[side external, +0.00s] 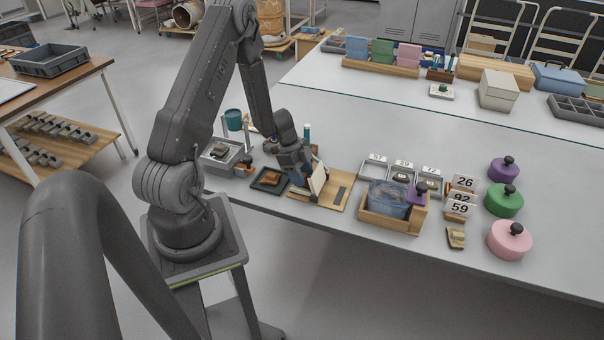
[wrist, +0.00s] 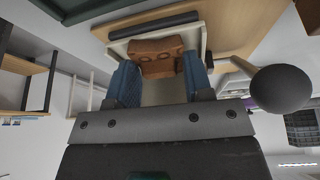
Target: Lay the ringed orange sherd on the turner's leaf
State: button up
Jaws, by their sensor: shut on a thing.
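My gripper (wrist: 158,70) is shut on an orange-brown sherd (wrist: 158,50) with two round dark marks, held between the blue fingers. The turner's leaf (wrist: 204,42) is a pale panel with a raised rim, close behind the sherd; I cannot tell whether they touch. In the side external view the leaf (side external: 318,177) stands steeply tilted on its wooden board (side external: 330,198). My gripper (side external: 297,172) is at its left side and hides the sherd there. Another orange piece (side external: 270,179) lies in a small dark tray (side external: 257,186) left of the board.
A black ball knob (wrist: 281,89) on a rod is close beside my right finger in the wrist view. A wooden box with a blue bin (side external: 388,200) stands right of the board. Number cards (side external: 459,208) and lidded pots (side external: 509,240) stand farther right. The table's back middle is clear.

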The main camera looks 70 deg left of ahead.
jog(key=o, duration=0.6)
jog(key=shift+o, duration=0.2)
jog(key=shift+r, duration=0.1)
jog(key=shift+d+v, duration=0.2)
jog(key=shift+v, duration=2.3)
jog(key=shift+r, duration=0.1)
jog(key=o, duration=0.6)
jog(key=shift+c, duration=0.2)
